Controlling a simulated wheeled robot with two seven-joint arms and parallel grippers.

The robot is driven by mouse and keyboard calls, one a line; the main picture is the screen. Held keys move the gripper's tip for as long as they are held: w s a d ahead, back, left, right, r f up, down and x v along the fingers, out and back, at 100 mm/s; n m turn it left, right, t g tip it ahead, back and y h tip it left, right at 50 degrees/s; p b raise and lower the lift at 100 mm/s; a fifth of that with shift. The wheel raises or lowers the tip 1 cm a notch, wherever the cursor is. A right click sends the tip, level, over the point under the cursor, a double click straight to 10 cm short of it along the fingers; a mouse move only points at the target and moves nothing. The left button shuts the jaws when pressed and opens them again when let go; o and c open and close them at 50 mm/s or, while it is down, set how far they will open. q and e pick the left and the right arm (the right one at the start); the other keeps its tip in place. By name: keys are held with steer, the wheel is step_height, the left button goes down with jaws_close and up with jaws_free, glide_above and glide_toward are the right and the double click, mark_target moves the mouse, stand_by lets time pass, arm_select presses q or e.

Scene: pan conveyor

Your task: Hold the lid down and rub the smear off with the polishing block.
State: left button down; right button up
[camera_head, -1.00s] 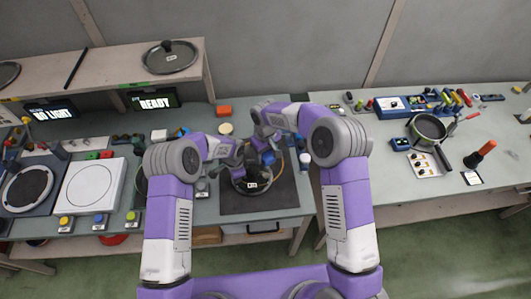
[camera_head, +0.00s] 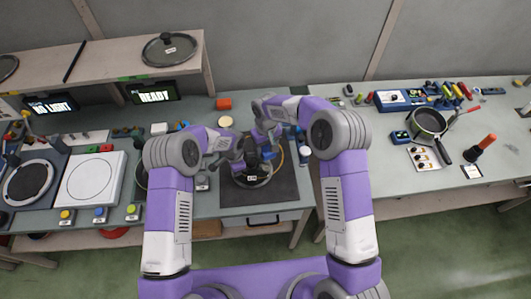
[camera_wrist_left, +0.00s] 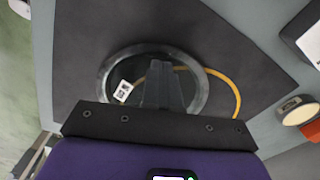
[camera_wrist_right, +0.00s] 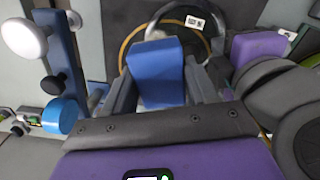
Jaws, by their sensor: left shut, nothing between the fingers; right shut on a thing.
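A round glass lid with a steel rim (camera_wrist_left: 105,65) lies on a dark mat (camera_head: 290,190) on the bench. It also shows in the head view (camera_head: 262,182), with a white label near its front edge. My left gripper (camera_wrist_left: 160,68) is shut and empty, with its fingertips over the middle of the lid; I cannot tell whether they touch it. My right gripper (camera_wrist_right: 158,60) is shut on the blue polishing block (camera_wrist_right: 158,75), close by the lid on its far side. The lid's knob and any smear are hidden or too small to see.
A yellow ring or cable (camera_wrist_left: 237,95) curves around the lid on the mat. A blue rack with knobs (camera_wrist_right: 62,65) stands beside my right gripper. A pan (camera_head: 430,121) sits on the right bench, and a white plate (camera_head: 90,178) on the left. The mat's front is clear.

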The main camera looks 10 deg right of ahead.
mark_target(273, 156)
steer(key=m, duration=0.2)
steer(key=f+m, duration=0.1)
steer(key=m, duration=0.1)
steer(key=s+d+f+m+g+y, duration=0.1)
steer(key=m, duration=0.1)
steer(key=shift+d+m, duration=0.1)
steer(key=shift+m, duration=0.3)
steer(key=shift+s+d+f+m+y, duration=0.1)
steer(key=shift+f+m+y, duration=0.1)
steer(key=shift+m, duration=0.35)
steer(key=shift+d+f+m+y, duration=0.1)
steer(key=shift+f+m, duration=0.05)
steer(key=shift+m, duration=0.4)
steer(key=m, duration=0.2)
steer(key=m+y, duration=0.1)
steer(key=m, duration=0.1)
steer(key=shift+s+d+f+t, duration=0.25)
steer(key=shift+d+f+t, duration=0.05)
steer(key=shift+d+f, duration=0.1)
steer(key=m, duration=0.3)
steer(key=shift+s+d+f+t+y, duration=0.2)
steer(key=shift+f+t+y, duration=0.1)
steer(key=shift+f+t, duration=0.1)
steer(key=shift+x, duration=2.95)
steer(key=shift+x, duration=1.1)
steer(key=shift+w, duration=0.25)
steer(key=shift+w+d+r, duration=0.1)
steer(key=shift+w, duration=1.7)
